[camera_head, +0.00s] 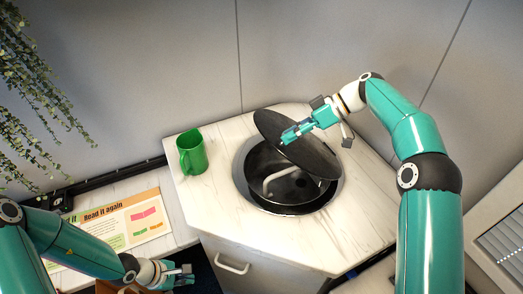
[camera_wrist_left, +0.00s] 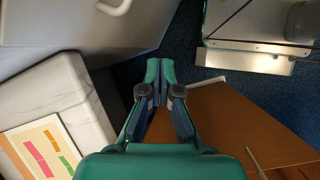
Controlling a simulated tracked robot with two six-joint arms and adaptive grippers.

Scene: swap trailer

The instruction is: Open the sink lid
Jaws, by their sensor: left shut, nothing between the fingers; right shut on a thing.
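The dark round sink lid (camera_head: 322,160) is raised and tilted over the round sink (camera_head: 262,188) in the head view. The sink's bowl and a curved light faucet inside it are partly uncovered. My right gripper (camera_head: 291,134) is shut on the lid near its upper left part. The exact grip point is partly hidden by the fingers. My left gripper (camera_head: 185,275) is low at the left, in front of the counter and away from the sink. In the left wrist view the left gripper (camera_wrist_left: 160,66) is shut and empty.
A green mug (camera_head: 192,152) stands on the counter (camera_head: 212,192) left of the sink. A printed sheet (camera_head: 125,222) lies on the lower surface at left. A drawer handle (camera_head: 232,265) is below the counter. Hanging plants (camera_head: 35,75) are at upper left.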

